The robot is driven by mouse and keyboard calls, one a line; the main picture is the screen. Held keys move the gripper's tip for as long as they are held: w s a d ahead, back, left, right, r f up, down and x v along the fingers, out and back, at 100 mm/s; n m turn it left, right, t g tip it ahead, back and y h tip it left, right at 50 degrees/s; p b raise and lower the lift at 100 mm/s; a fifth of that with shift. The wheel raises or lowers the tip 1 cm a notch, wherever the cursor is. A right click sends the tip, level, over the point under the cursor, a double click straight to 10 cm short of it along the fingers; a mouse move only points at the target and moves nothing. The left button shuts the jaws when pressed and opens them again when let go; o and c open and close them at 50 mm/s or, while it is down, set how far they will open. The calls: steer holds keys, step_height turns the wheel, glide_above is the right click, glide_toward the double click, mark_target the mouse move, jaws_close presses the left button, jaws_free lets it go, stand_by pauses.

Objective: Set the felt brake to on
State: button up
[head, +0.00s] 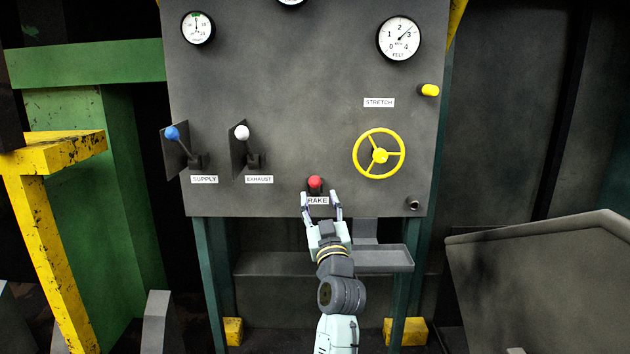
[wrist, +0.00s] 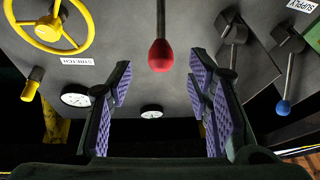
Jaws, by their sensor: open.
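The brake lever has a red knob (head: 315,182) and sits low on the grey panel (head: 300,100), above a label (head: 318,200) partly hidden by my gripper, with "RAKE" readable. My gripper (head: 321,204) is open just below the knob, its two fingers spread to either side of the label. In the wrist view the red knob (wrist: 160,56) hangs on a thin rod, beyond the fingertips and between the lines of the two purple-padded fingers (wrist: 162,85). I see no contact between finger and knob. I cannot tell which lever position is on.
Left of the knob are the blue supply lever (head: 172,133) and white exhaust lever (head: 242,132). A yellow handwheel (head: 379,154) and yellow knob (head: 429,90) are at right. A grey tray (head: 384,258) lies below the panel. A yellow post (head: 45,240) stands at left.

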mark_target(315, 183)
steer(key=p+x, duration=0.1)
steer(key=x, duration=0.6)
steer(key=shift+w+a+r, duration=0.1)
steer(key=shift+c, duration=0.3)
jaws_close()
stand_by(0.4)
